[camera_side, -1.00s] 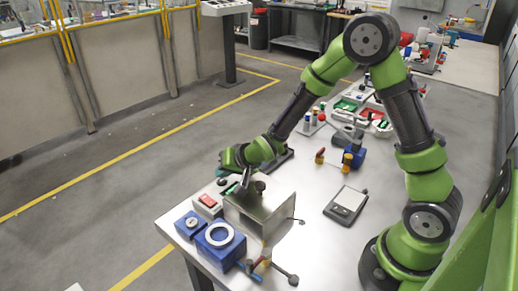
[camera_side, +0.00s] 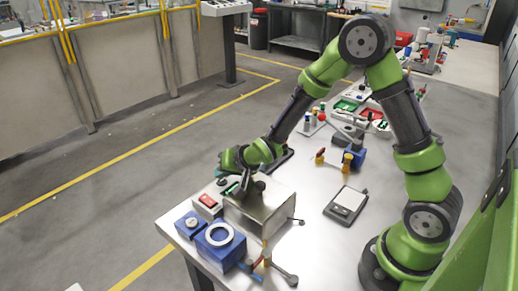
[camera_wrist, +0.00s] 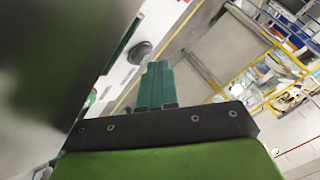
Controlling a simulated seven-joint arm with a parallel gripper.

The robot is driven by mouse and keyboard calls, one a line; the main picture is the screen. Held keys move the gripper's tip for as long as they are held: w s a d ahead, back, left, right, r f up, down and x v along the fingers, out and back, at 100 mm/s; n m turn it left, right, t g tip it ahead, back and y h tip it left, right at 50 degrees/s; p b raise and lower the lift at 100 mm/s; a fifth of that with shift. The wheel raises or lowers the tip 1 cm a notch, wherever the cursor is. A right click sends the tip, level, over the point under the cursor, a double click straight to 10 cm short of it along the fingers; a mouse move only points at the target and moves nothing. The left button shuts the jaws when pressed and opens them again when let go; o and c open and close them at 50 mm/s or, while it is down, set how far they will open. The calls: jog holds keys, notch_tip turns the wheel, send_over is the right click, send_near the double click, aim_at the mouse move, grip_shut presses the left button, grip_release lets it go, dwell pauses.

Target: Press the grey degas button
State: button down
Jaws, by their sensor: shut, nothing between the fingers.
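A dark grey round button (camera_wrist: 138,52) sits on a white panel in the wrist view. In the side view it appears as a small dark spot (camera_side: 222,181) on the white-and-grey control box (camera_side: 214,194), behind a red switch (camera_side: 207,200). My gripper (camera_side: 231,188) points down beside that box, behind the metal box. In the wrist view its dark green fingers (camera_wrist: 156,68) are together and empty. The fingertips show just right of the button; I cannot tell whether they touch it.
A shiny metal box (camera_side: 262,211) stands right beside my gripper and hides part of it. Blue boxes, one with a white ring (camera_side: 220,234), stand at the table's front left corner. A scale (camera_side: 346,204) and tools lie to the right, with bare table between.

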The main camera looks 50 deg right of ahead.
jog(key=shift+s+f, duration=0.55)
jog(key=shift+f, duration=0.05)
jog(key=shift+s+r, duration=0.3)
jog(key=shift+r, duration=0.25)
jog(key=shift+w+r, duration=0.15)
jog(key=shift+r, duration=2.55)
